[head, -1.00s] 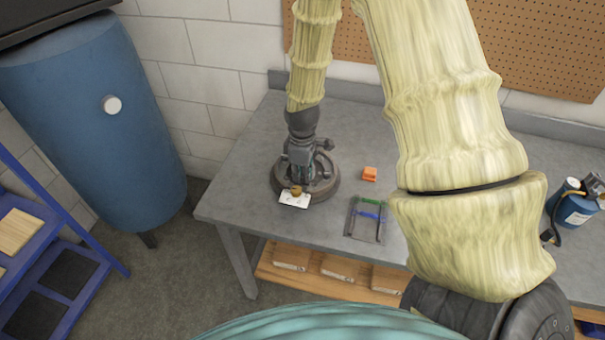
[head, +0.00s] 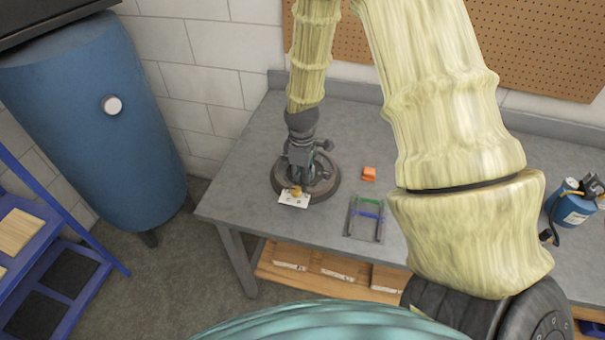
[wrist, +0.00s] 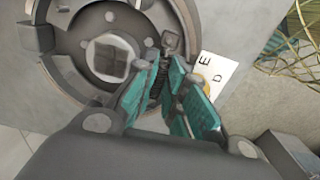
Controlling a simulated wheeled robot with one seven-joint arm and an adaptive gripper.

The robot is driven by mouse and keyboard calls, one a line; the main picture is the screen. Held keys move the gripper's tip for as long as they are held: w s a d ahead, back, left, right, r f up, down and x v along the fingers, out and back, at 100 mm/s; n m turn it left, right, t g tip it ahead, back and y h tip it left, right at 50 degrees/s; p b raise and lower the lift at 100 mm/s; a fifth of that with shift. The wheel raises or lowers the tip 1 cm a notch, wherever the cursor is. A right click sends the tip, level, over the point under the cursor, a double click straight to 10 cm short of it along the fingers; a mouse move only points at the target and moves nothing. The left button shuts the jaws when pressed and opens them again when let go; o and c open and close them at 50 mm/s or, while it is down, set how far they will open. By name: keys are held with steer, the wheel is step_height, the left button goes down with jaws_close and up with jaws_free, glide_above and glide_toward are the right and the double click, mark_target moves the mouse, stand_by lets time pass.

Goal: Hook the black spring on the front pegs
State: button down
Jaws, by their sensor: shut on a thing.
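My gripper (wrist: 160,95) has its teal fingers closed around the black spring (wrist: 156,88), a thin dark coil seen between the fingertips in the wrist view. The spring is over the rim area of a round dark metal assembly (wrist: 72,85) with a square-centred hub (wrist: 112,56). A squarish peg-like post (wrist: 172,41) stands close to the spring's upper end; I cannot tell whether they touch. The spring's lower end is hidden by the fingers. In the head view my gripper (head: 308,168) is low over the round assembly (head: 330,186), and the spring is too small to see.
A white card (head: 293,200) with letters and a yellow piece lies at the assembly's front edge. An orange block (head: 369,173) and a dark tray (head: 350,226) holding green and blue pieces are to the right. Bench between is clear.

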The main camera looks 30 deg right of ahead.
steer(key=shift+f, duration=0.95)
stand_by(2.3)
steer(key=c, duration=1.4)
jaws_free()
steer(key=c, duration=0.3)
steer(key=shift+r+p, duration=0.1)
steer(key=shift+p, duration=0.25)
steer(key=shift+r+p, duration=2.55)
steer(key=shift+r, duration=0.9)
